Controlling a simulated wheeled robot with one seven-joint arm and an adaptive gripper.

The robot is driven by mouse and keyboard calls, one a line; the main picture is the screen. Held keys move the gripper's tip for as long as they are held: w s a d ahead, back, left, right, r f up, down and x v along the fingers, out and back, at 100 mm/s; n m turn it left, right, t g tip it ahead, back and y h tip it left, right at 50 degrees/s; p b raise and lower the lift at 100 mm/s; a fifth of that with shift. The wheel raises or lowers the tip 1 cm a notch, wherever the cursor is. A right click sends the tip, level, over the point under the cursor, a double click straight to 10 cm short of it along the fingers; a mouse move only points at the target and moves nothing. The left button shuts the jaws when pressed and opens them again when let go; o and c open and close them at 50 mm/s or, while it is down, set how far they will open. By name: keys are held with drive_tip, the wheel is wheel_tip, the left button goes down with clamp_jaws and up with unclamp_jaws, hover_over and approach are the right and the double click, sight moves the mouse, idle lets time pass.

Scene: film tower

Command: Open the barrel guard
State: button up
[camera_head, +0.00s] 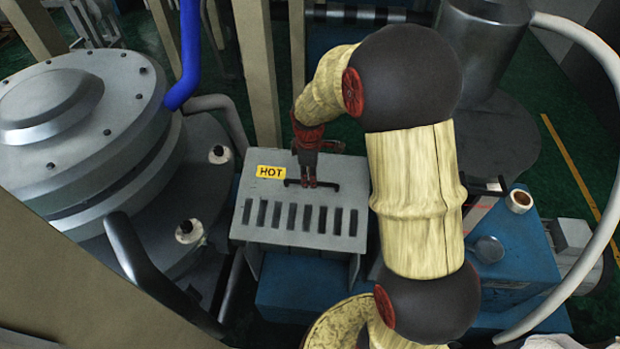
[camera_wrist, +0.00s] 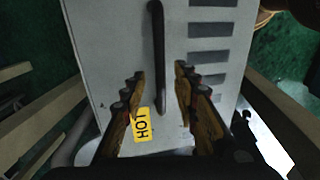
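The barrel guard (camera_head: 262,215) is a grey box cover with a row of dark slots and a yellow HOT label (camera_head: 271,172). A black bar handle (camera_head: 330,187) is fixed across its top. In the wrist view the guard's grey top (camera_wrist: 105,35), the handle (camera_wrist: 157,50) and the label (camera_wrist: 142,125) show. My gripper (camera_head: 308,183) points down over the handle. In the wrist view my gripper (camera_wrist: 160,76) is open, with one finger on each side of the handle's near end and gaps on both sides. I cannot tell how far down the fingers reach. The guard looks closed.
A large grey drum (camera_head: 70,110) stands at the left. A beige post (camera_head: 257,75) rises just behind the guard. A blue surface (camera_head: 515,240) at the right bears a tape roll (camera_head: 519,201) and a small round dish (camera_head: 487,249). A white hose (camera_head: 607,190) curves along the right.

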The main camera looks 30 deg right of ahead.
drive_tip(key=shift+w+d+f, duration=0.1)
drive_tip(key=shift+f, duration=1.15)
drive_tip(key=shift+c, duration=1)
clamp_jaws()
